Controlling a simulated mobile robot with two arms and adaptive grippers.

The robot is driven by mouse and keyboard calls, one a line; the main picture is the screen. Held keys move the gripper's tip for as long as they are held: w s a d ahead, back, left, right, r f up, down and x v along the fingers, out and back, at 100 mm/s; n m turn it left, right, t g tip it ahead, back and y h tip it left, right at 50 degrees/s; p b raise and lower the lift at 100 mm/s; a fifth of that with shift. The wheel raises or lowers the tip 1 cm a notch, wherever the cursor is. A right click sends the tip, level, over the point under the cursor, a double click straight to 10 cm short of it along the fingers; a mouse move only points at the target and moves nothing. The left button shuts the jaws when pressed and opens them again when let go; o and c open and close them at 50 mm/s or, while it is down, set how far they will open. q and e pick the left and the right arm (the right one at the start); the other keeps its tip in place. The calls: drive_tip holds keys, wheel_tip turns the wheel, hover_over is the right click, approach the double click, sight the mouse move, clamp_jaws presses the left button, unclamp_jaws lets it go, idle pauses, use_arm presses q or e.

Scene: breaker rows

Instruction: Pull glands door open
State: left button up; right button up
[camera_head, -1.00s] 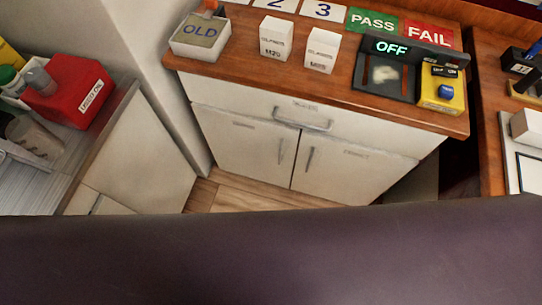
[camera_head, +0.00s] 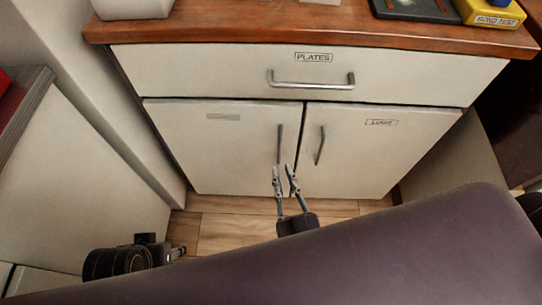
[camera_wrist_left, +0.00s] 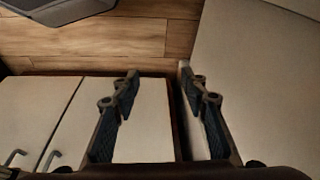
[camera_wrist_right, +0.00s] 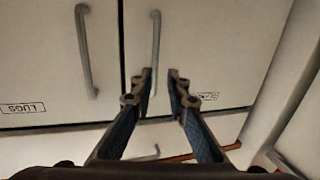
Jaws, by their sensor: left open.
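The glands door (camera_head: 215,150) is the left white door under the drawer, shut, with a label too blurred to read in the head view. Its upright bar handle (camera_head: 280,145) is near its right edge; the handle also shows in the right wrist view (camera_wrist_right: 156,45). My right gripper (camera_head: 283,170) is open and empty, its fingertips close to the handle's lower end. I cannot tell whether they touch it. My left gripper (camera_wrist_left: 160,72) is open and empty, low near the floor; in the head view it is mostly hidden at the lower left.
The shut LUGS door (camera_head: 375,150) with its own handle (camera_head: 319,146) is beside the glands door. The PLATES drawer (camera_head: 200,72) is above, shut, with a bar handle (camera_head: 310,80). Wood floor (camera_head: 225,228) lies in front. A white cabinet side (camera_head: 85,180) bounds the left.

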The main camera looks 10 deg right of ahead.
sight(280, 150)
drive_tip(key=shift+m+h, duration=0.4)
drive_tip(key=shift+h, duration=0.1)
drive_tip(key=w, duration=0.2)
drive_tip(key=w+b, duration=0.1)
drive_tip(key=w, duration=0.2)
drive_tip(key=w+d+r, duration=0.1)
drive_tip(key=w, duration=0.2)
drive_tip(key=shift+d+b, duration=0.1)
drive_tip(key=shift+b, duration=0.2)
use_arm(q)
drive_tip(key=w+d+r+t, duration=0.1)
drive_tip(key=w+r+t, duration=0.1)
drive_tip(key=w, duration=0.3)
drive_tip(key=shift+w+r+t+h, duration=0.2)
drive_tip(key=shift+r+t+h, duration=0.1)
drive_tip(key=shift+t, duration=0.1)
drive_tip(key=shift+d, duration=0.1)
use_arm(e)
clamp_jaws()
drive_tip(key=shift+f, duration=0.1)
use_arm(q)
drive_tip(key=shift+s, duration=0.1)
use_arm(e)
drive_tip(key=shift+s, duration=0.1)
